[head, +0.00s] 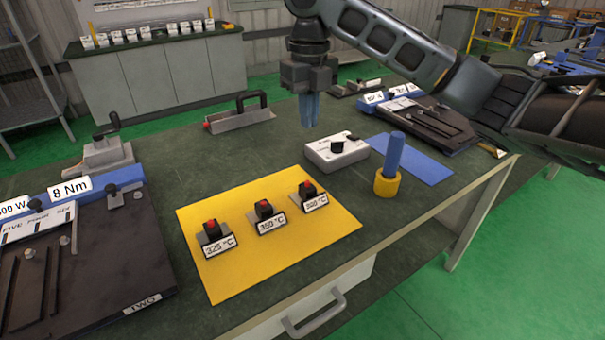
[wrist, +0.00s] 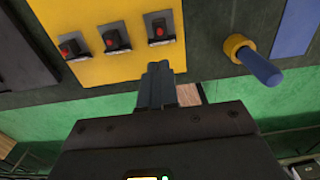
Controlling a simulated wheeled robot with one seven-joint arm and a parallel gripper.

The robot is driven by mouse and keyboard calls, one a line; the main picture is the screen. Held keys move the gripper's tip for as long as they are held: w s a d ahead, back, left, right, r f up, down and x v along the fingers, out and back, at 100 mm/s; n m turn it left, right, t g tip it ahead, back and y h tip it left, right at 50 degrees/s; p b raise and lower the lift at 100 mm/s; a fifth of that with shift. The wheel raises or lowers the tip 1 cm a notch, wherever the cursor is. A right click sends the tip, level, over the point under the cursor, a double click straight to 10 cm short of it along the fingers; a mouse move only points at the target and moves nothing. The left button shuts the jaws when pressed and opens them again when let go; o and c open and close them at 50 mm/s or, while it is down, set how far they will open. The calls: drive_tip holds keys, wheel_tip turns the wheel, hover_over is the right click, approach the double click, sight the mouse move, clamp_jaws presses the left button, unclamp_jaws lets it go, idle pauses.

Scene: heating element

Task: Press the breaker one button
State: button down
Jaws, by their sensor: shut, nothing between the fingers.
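Three small units with red buttons stand in a row on a yellow mat (head: 281,262). They are the left one (head: 213,236) labelled 325 °C, the middle one (head: 265,214) labelled 350 °C and the right one (head: 308,194), whose label is hard to read. No label reading "breaker one" can be made out. The three also show in the wrist view, left (wrist: 72,48), middle (wrist: 115,40) and right (wrist: 160,28). My gripper (head: 309,122) points down with blue fingers shut and empty, above the table behind the mat. Its fingers (wrist: 158,70) also show in the wrist view.
A grey box with a black knob (head: 324,155) stands beyond the mat. A blue rod (head: 394,150) stands in a yellow ring (head: 387,184) to the right, beside a blue mat (head: 428,164). A dark board (head: 100,275) fills the left. Green table surface between is clear.

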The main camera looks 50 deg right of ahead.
sight(308, 182)
idle(0.3)
wheel_tip(308, 182, down, 14)
drive_tip(key=shift+p, duration=0.85)
drive_tip(key=shift+f, duration=0.1)
